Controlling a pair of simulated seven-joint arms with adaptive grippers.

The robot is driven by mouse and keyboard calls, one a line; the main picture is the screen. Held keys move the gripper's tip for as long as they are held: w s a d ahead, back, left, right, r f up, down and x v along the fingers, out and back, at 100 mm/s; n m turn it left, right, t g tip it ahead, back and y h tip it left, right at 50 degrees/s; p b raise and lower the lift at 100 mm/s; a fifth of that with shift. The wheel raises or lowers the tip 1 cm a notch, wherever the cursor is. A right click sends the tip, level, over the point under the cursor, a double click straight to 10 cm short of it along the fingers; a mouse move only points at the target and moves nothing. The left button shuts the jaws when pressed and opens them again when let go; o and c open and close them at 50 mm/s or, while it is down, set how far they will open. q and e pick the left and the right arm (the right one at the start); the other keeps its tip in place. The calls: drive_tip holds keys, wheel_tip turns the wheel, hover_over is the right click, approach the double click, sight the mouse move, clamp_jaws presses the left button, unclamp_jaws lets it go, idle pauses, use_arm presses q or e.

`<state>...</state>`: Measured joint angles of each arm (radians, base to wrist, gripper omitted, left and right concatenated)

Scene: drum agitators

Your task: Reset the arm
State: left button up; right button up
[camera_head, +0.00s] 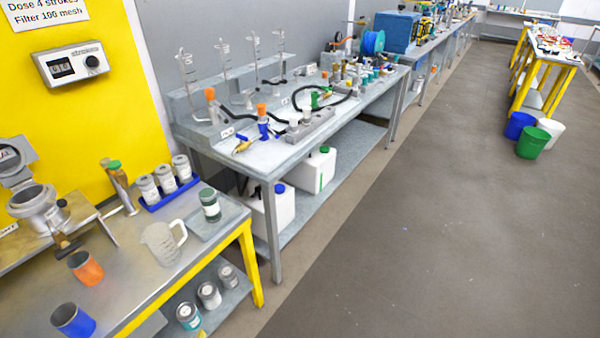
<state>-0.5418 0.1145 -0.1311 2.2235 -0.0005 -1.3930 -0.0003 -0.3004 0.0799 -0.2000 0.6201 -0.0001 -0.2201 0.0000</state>
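Neither of my arms nor either gripper shows in the head view. The near bench (150,285) with yellow legs fills the lower left. A blue tray (172,197) holds three pale containers. A metal machine with a round bowl (38,208) stands at the left edge.
A second bench (270,160) carries stands, bottles and black hoses, with white canisters (318,169) below. Several cans (208,294) sit under the near bench. Blue, green (533,142) and white bins stand by a yellow-legged table at right. The grey floor (440,230) is clear.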

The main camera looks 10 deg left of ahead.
use_arm(q)
drive_tip(key=s+d+f+g+h, duration=0.1)
drive_tip(key=s+d+f, duration=0.15)
drive_tip(key=f, duration=1.05)
drive_tip(key=s+d+f+g+h, duration=0.15)
drive_tip(key=s+f, duration=0.25)
drive_tip(key=f, duration=0.9)
drive_tip(key=s+f+n+g+h, duration=0.1)
drive_tip(key=s+f+n+g, duration=0.1)
drive_tip(key=s+f, duration=1.3)
drive_tip(key=s+n, duration=0.1)
drive_tip(key=s, duration=0.2)
drive_tip(key=shift+s+f, duration=0.25)
drive_tip(key=shift+f, duration=0.15)
drive_tip(key=shift+a+g, duration=0.1)
drive_tip(key=shift+g, duration=0.15)
